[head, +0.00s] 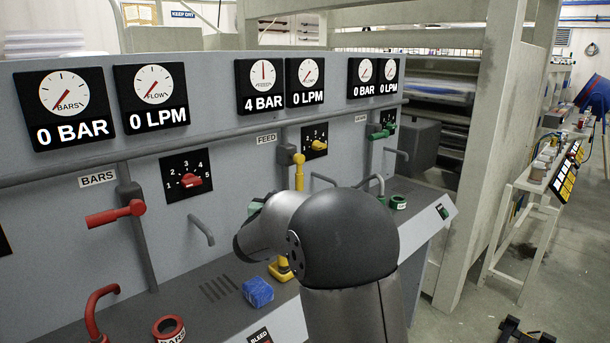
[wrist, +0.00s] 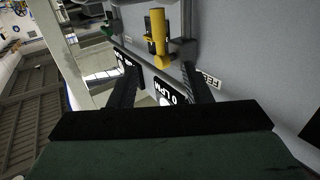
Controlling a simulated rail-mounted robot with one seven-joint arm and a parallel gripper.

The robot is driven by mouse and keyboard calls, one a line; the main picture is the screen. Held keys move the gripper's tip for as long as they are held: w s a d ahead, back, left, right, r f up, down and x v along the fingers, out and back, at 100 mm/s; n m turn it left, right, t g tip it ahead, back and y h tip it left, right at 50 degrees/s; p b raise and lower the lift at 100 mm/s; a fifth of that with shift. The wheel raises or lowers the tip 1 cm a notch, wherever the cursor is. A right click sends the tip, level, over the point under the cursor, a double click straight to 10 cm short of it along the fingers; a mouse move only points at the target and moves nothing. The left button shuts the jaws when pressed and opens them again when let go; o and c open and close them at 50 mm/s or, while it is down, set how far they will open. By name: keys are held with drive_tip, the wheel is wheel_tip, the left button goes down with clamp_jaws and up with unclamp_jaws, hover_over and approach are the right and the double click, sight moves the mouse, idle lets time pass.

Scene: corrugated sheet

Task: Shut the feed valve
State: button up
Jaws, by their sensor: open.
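The feed valve has a yellow lever (head: 299,172) on a grey pipe, beside the FEED label (head: 266,139). The lever hangs down in line with the pipe. In the wrist view, which is turned, the yellow lever (wrist: 158,38) lies ahead of my gripper (wrist: 160,75), beyond its two dark fingers. The fingers are apart, with nothing held between them, and I see no contact with the lever. In the head view my arm hides most of the gripper. The feed gauges read 4 BAR (head: 263,86) and 0 LPM (head: 306,82).
A red lever (head: 115,214) sticks out sideways on the BARS pipe at left. A green lever (head: 380,133) is at right. Dial switches, including a red one (head: 188,179), sit on the panel. A blue block (head: 257,291) and a red ring (head: 168,329) rest on the lower ledge.

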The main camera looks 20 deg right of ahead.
sight(298, 177)
drive_tip(key=p+x, duration=0.5)
drive_tip(key=x, duration=1.1)
drive_tip(key=shift+d, duration=0.2)
clamp_jaws()
